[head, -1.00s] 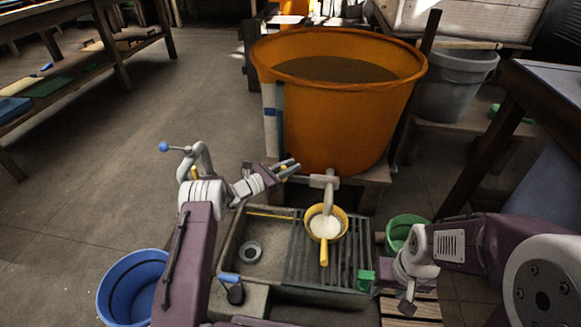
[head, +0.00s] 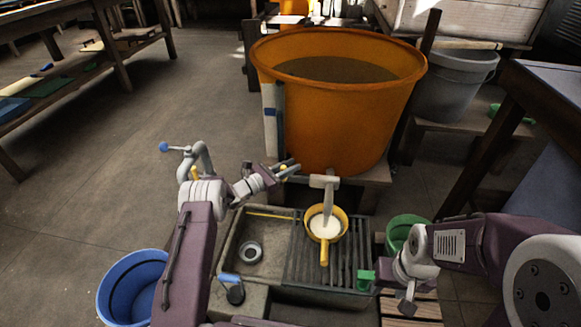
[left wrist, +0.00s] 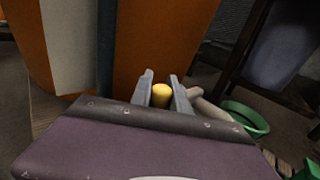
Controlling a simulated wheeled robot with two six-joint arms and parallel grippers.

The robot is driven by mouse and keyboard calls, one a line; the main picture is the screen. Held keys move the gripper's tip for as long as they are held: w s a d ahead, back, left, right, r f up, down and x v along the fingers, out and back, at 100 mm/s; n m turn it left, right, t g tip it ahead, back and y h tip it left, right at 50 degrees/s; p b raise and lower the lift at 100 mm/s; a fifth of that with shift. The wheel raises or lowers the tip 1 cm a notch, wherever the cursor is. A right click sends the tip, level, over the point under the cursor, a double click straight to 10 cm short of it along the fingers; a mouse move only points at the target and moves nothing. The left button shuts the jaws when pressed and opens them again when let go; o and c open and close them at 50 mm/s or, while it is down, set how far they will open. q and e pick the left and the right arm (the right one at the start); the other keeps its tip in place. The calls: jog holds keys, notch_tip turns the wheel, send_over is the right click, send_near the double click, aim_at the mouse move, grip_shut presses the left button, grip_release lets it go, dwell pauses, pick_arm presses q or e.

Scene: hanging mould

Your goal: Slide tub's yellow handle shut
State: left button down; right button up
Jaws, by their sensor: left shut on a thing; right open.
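The orange tub (head: 335,115) stands at the back centre, holding dark liquid. A grey spout (head: 323,181) comes out low on its front, and a pale stream drops from it into a yellow ladle (head: 324,255). My left gripper (head: 287,168) is at the tub's lower front, left of the spout. In the left wrist view its two fingers are shut around the rounded yellow handle (left wrist: 162,94); only the handle's end shows. In the head view the handle is mostly hidden by the fingers. My right gripper (head: 407,303) is open at the lower right, away from the tub; its fingers show poorly.
The ladle rests on a slatted rack (head: 300,262) over a stone sink (head: 233,262). A green bucket (head: 402,222) stands right of it, and a blue bucket (head: 128,285) stands left on the floor. A grey bin (head: 450,85) is at the back right.

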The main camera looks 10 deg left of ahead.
pick_arm(q)
jog(key=d+p, duration=0.1)
jog(key=d, duration=0.5)
jog(key=shift+d+p, duration=0.2)
jog(key=shift+p, duration=0.15)
jog(key=c, duration=1.3)
grip_release()
jog(key=shift+d, duration=0.1)
jog(key=shift+o, duration=0.2)
